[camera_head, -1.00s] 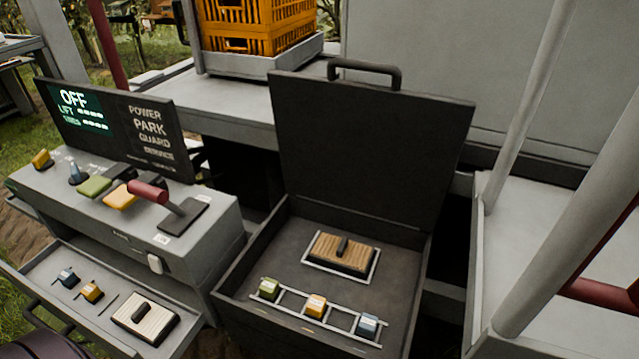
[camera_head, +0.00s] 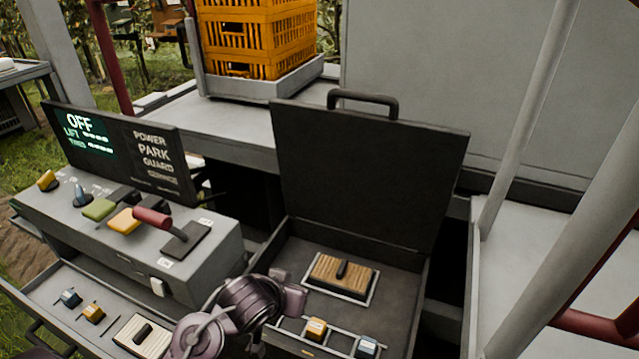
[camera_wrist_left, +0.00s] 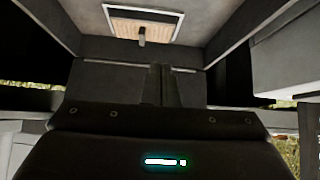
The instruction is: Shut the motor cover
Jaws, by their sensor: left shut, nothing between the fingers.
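The motor cover (camera_head: 370,165) is a dark, flat lid standing open and upright at the back of a dark box (camera_head: 432,290). A dark bar handle (camera_head: 363,94) sits on its top edge. Inside the box lie a tan slatted filter block (camera_head: 328,276) in a pale frame and a rack with small coloured blocks. My left arm reaches over the box's front left corner and hides part of the rack. My left gripper (camera_wrist_left: 158,72) shows in the left wrist view, shut and empty, with the filter block (camera_wrist_left: 140,27) beyond it. It touches no part of the cover that I can see.
A grey control console (camera_head: 130,225) with levers and a display reading OFF stands to the left, with an open drawer (camera_head: 60,275) below it. Orange crates (camera_head: 260,40) stand behind. Pale posts (camera_head: 530,110) rise on the right.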

